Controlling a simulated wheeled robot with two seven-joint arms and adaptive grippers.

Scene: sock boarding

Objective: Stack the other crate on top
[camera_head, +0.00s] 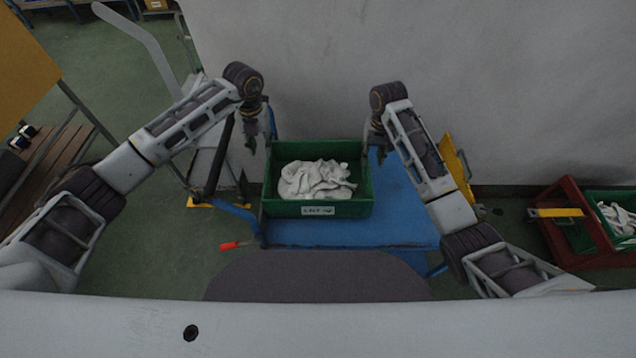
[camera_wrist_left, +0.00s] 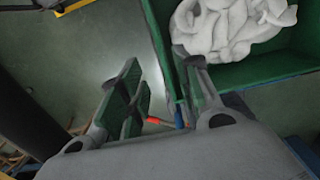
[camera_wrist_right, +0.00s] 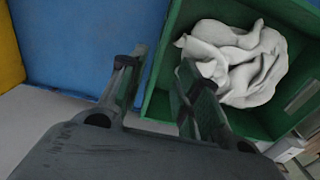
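A green crate (camera_head: 317,209) with crumpled white socks (camera_head: 316,180) and a white front label sits on a blue cart (camera_head: 400,215) in the head view. My left gripper (camera_head: 258,138) is at its left side; in the left wrist view its fingers (camera_wrist_left: 158,88) are apart, with the crate wall (camera_wrist_left: 160,35) running between them. My right gripper (camera_head: 372,137) is at its right side; in the right wrist view its fingers (camera_wrist_right: 160,92) are apart on either side of the crate wall (camera_wrist_right: 160,75). Contact is unclear. A second green crate with white socks (camera_head: 615,216) is at the far right, partly cut off.
A red stand (camera_head: 570,240) with a yellow bar holds the far-right crate. A pale wall (camera_head: 450,60) stands behind the cart. A red-tipped lever (camera_head: 236,244) sticks out at the cart's front left. The cart's blue top is bare right of the crate.

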